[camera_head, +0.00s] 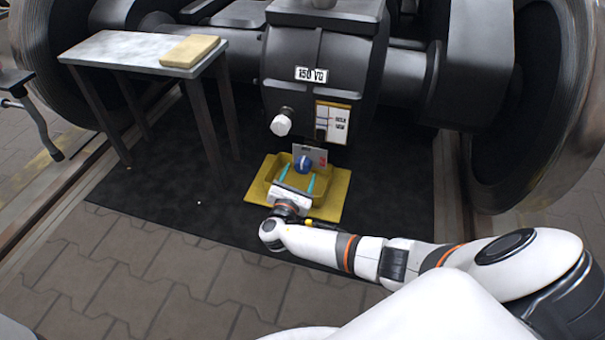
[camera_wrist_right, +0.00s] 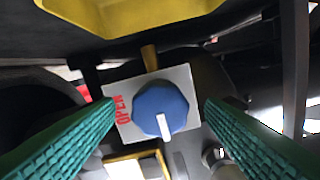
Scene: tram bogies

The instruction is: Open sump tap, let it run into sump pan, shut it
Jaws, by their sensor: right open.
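The sump tap has a blue faceted knob (camera_head: 303,165) with a white pointer bar, in front of a pale plate (camera_head: 316,152). In the right wrist view the knob (camera_wrist_right: 158,104) is central, and its bar points to the bottom of the picture. Red "OPEN" lettering is on the plate (camera_wrist_right: 183,75), left of the knob. My right gripper (camera_head: 298,174) is open, its teal fingers either side of the knob with gaps. A brass spout (camera_wrist_right: 149,57) lies between plate and pan. The yellow sump pan (camera_head: 267,181) is below the tap, partly behind my gripper. No flow shows.
The pan stands on a yellow mat (camera_head: 333,200) on a black floor sheet (camera_head: 160,190). A grey-topped table (camera_head: 120,48) with a tan block (camera_head: 190,51) stands left. A white-capped fitting (camera_head: 281,125) projects above the tap. Large wheels flank the bogie housing (camera_head: 325,45).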

